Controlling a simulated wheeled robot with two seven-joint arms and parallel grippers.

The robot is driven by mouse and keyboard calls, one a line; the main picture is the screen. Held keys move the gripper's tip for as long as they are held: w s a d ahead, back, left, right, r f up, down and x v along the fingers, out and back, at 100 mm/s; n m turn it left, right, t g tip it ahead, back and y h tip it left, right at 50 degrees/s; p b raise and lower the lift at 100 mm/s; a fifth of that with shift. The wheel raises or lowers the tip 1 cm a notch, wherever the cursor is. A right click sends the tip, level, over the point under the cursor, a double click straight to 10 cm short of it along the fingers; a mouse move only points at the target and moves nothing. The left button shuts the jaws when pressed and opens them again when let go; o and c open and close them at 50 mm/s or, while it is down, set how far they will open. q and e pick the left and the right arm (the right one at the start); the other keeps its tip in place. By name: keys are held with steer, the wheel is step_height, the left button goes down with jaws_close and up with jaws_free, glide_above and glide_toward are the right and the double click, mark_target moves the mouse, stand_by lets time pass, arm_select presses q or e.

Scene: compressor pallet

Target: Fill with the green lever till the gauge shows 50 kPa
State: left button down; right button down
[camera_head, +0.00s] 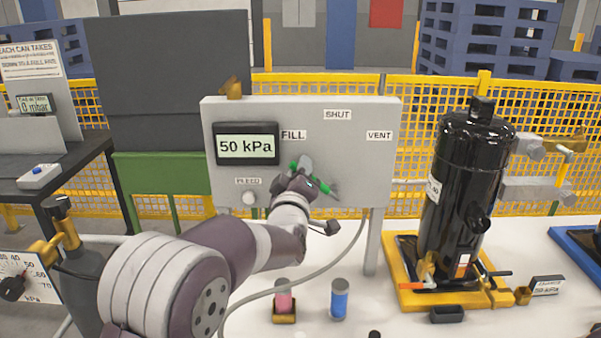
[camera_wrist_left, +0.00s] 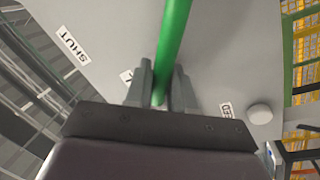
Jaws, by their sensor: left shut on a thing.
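The grey panel (camera_head: 360,150) carries a gauge (camera_head: 247,146) that reads 50 kPa. The labels FILL (camera_head: 293,135), SHUT (camera_head: 338,114) and VENT (camera_head: 379,135) stand around the green lever (camera_head: 333,189). My left gripper (camera_head: 306,166) is shut on the lever and hides much of it, so its exact angle is hard to tell. In the left wrist view, the green lever (camera_wrist_left: 174,40) stands between the two fingers of my left gripper (camera_wrist_left: 160,85). My right gripper is not in view.
A bleed knob (camera_head: 249,198) sits low on the panel. A black compressor (camera_head: 465,180) stands on a yellow pallet (camera_head: 405,296) at the right. A pink cylinder (camera_head: 283,300) and a blue cylinder (camera_head: 339,298) stand on the white table. A hose (camera_head: 310,281) crosses the table.

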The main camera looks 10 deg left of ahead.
arm_select(q)
steer(key=c, duration=1.1)
jaws_free()
steer(key=shift+s, duration=0.15)
steer(key=s, duration=0.4)
steer(key=s+f, duration=0.1)
steer(key=s, duration=0.3)
steer(key=s+d+f+b, duration=0.1)
steer(key=s, duration=0.3)
steer(key=shift+s, duration=0.2)
